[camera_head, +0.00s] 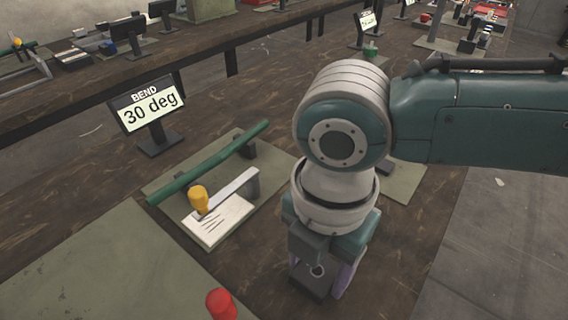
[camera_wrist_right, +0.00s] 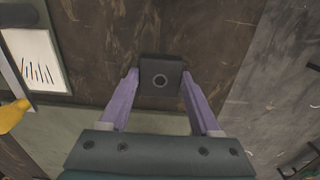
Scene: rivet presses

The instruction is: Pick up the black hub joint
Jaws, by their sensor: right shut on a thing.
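The black hub joint (camera_wrist_right: 160,68) is a dark square block with a round hole in its face. In the right wrist view it sits between the tips of the two purple fingers of my right gripper (camera_wrist_right: 160,82), which touch it on both sides. In the head view the hub joint (camera_head: 308,282) shows at the lower middle, below my right wrist, with the right gripper (camera_head: 322,276) shut on it. Whether it still touches the wooden bench cannot be told. My left gripper is not in view.
A bending station with a green bar (camera_head: 208,163), a yellow-handled lever (camera_head: 199,198) and a "30 deg" sign (camera_head: 148,107) stands left of my gripper. A red knob (camera_head: 221,303) is at the bottom edge. The wooden bench (camera_head: 265,265) between is bare.

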